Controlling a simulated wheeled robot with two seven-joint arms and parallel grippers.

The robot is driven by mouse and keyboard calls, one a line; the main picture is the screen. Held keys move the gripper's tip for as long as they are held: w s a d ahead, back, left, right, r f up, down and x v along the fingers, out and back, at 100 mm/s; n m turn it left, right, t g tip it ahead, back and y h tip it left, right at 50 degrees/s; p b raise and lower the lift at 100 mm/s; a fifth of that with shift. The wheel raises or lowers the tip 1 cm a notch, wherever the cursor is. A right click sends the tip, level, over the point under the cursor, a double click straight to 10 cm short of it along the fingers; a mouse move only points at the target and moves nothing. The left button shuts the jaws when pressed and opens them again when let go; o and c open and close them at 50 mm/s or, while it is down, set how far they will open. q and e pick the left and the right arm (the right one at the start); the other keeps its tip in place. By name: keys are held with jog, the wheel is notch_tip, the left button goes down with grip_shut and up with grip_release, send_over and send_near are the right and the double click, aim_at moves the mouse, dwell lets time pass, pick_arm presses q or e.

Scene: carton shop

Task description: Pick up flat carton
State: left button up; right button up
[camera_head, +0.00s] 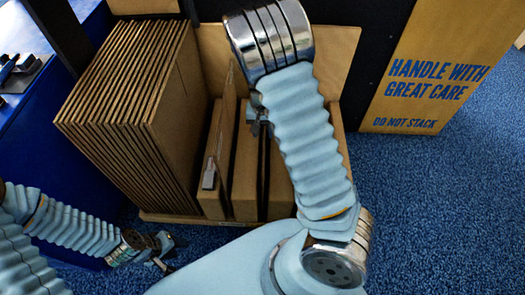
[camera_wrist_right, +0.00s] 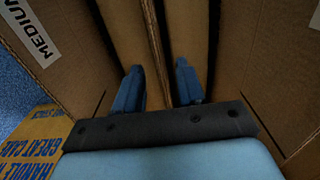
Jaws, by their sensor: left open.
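Flat brown cartons (camera_head: 130,105) stand upright in a tight stack at the left of a cardboard holder. Separate upright brown panels (camera_head: 246,165) stand to the right of the stack, with dark gaps between them. My right gripper (camera_head: 258,115), partly hidden by its arm, reaches down among these panels. In the right wrist view its two blue fingers (camera_wrist_right: 160,88) are apart, on either side of a thin upright carton edge (camera_wrist_right: 152,40). Whether they touch it is unclear. My left gripper (camera_head: 162,255) is open and empty, low at the left, in front of the holder.
The holder has a tall back board (camera_head: 335,60) and a low base. A box printed "HANDLE WITH GREAT CARE" (camera_head: 425,80) stands at the upper right. A blue table side (camera_head: 40,130) is at the left. Blue carpet (camera_head: 445,205) is clear at the right.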

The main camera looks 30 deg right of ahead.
aim_at(264, 149)
notch_tip(264, 149, down, 10)
jog(key=shift+s+d+f+b, duration=0.1)
jog(key=shift+s+d+b, duration=0.05)
jog(key=shift+b, duration=0.45)
grip_shut()
